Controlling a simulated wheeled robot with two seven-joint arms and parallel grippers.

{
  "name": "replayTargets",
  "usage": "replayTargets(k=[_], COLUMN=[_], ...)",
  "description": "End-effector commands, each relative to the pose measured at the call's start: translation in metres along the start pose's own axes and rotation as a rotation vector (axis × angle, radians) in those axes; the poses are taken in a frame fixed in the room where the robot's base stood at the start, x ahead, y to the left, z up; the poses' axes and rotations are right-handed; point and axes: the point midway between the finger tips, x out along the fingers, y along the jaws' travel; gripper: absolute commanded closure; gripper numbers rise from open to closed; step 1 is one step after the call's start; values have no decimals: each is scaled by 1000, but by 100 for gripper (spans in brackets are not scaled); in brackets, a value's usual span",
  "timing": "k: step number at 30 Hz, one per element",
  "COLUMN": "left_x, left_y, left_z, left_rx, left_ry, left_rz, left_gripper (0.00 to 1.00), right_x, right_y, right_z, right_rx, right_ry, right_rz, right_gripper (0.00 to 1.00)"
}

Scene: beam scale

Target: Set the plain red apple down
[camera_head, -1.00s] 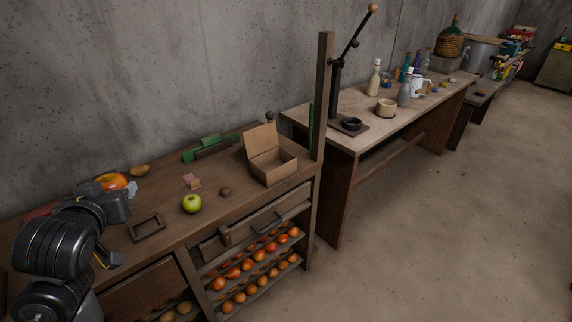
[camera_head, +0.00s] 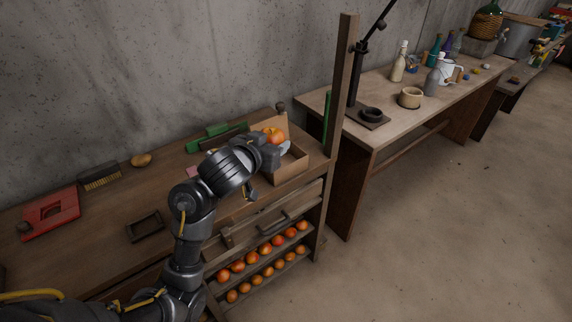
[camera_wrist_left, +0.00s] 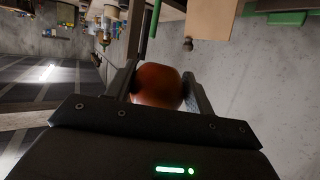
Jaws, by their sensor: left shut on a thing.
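My left gripper (camera_head: 279,146) is shut on the red apple (camera_head: 273,136), which shows orange-red above the fingers. The gripper and apple are over or in front of the open cardboard box (camera_head: 291,169) at the right end of the workbench; I cannot tell how high above it they are. In the left wrist view the apple (camera_wrist_left: 157,86) sits between the two fingers. The green apple is not visible now; my arm covers that part of the bench. My right gripper is not in view.
A small dark frame (camera_head: 145,227) lies on the bench. A wooden post (camera_head: 342,90) rises by the box. Shelves of oranges (camera_head: 262,255) are below.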

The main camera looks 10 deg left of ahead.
Motion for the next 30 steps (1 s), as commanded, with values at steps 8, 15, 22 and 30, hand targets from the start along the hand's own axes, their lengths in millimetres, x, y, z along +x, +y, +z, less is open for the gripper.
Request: replayTargets(k=[8, 15, 22, 30], left_x=[22, 50, 106, 152], left_y=[32, 16, -15, -34], left_z=[26, 34, 40, 71], left_rx=[30, 27, 27, 29], left_ry=[-17, -19, -21, -19], left_rz=[143, 139, 138, 139], left_gripper=[71, 71, 71, 71], right_x=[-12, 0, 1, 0], right_y=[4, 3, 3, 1], right_z=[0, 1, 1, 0], right_rx=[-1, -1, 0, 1], right_ry=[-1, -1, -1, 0], right_rz=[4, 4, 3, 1], right_gripper=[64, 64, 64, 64])
